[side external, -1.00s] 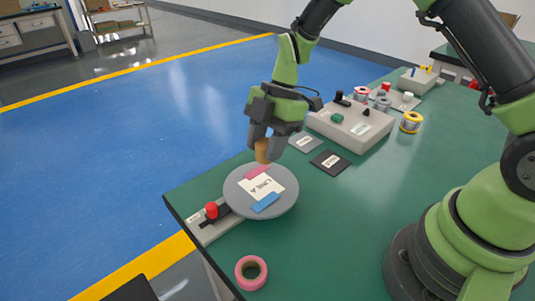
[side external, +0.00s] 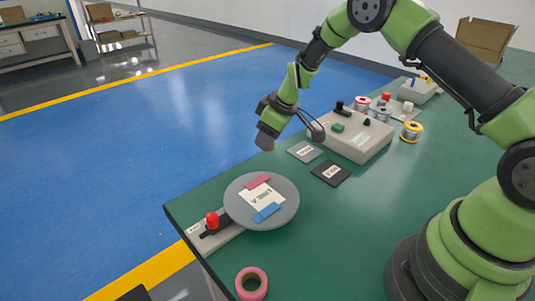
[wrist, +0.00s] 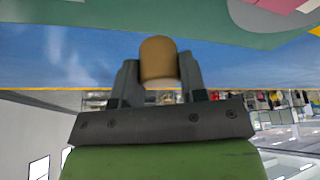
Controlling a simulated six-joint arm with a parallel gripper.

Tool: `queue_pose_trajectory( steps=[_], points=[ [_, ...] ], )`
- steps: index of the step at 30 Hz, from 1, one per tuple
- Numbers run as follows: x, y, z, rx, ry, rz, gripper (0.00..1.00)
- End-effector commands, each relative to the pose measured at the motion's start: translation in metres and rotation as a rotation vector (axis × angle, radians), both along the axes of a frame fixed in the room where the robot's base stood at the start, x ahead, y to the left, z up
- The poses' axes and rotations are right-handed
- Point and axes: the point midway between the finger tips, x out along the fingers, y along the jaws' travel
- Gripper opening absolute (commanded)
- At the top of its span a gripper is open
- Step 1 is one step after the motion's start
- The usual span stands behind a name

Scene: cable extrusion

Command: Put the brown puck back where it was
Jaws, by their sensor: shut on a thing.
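The brown puck (wrist: 158,60) is a small tan-brown cylinder between the two fingers of my gripper (wrist: 158,78) in the wrist view. In the side view my gripper (side external: 266,142) is raised beyond the far edge of the round grey disc (side external: 236,208), above the table's back-left edge. Only a little of the puck (side external: 267,148) shows there, below the fingers. It is clear of the disc. The disc carries a white card (side external: 261,198) with a pink strip and a blue strip.
A grey square pad (side external: 304,151) and a black square pad (side external: 330,172) lie right of my gripper. Behind them is a grey control box (side external: 357,138) with knobs. A pink tape roll (side external: 251,283) lies in front.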

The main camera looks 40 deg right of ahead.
Motion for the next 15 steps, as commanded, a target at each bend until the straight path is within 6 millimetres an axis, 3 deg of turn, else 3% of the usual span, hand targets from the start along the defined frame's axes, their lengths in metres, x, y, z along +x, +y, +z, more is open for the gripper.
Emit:
queue_pose_trajectory(
  steps=[9, 15],
  points=[
    [0.000, 0.000, -0.043, 0.002, 0.003, 0.001, 0.20],
    [0.000, 0.000, -0.049, 0.000, -0.002, 0.002, 0.20]
  ],
)
